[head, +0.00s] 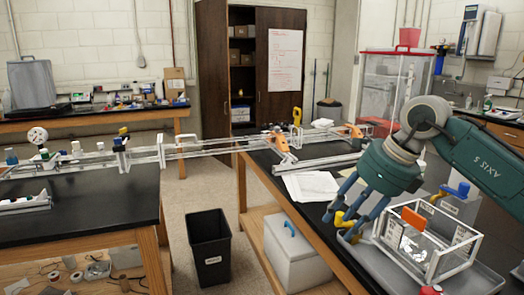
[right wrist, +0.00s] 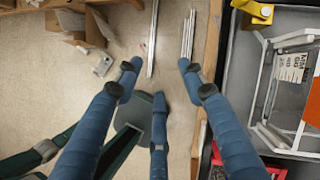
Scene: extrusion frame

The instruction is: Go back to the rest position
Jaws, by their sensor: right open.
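My right gripper (head: 350,212) comes in from the right in the head view, with its blue fingers pointing down and to the left, just left of the small white extrusion frame (head: 470,238). In the right wrist view the fingers of this gripper (right wrist: 158,78) are spread apart with nothing between them, and the floor shows beyond them. The white frame (right wrist: 266,128) shows at the right edge of that view. An orange part (head: 413,218) and a paper label are on the frame. My left gripper is in neither view.
The frame stands in a grey tray (head: 490,277) on the right table, close to my fingers. Yellow parts (head: 341,221) lie beside it. Papers (head: 310,185) and long rails (head: 320,161) are behind. A black bin (head: 209,235) stands between the tables. A long rail assembly (head: 215,150) spans the gap.

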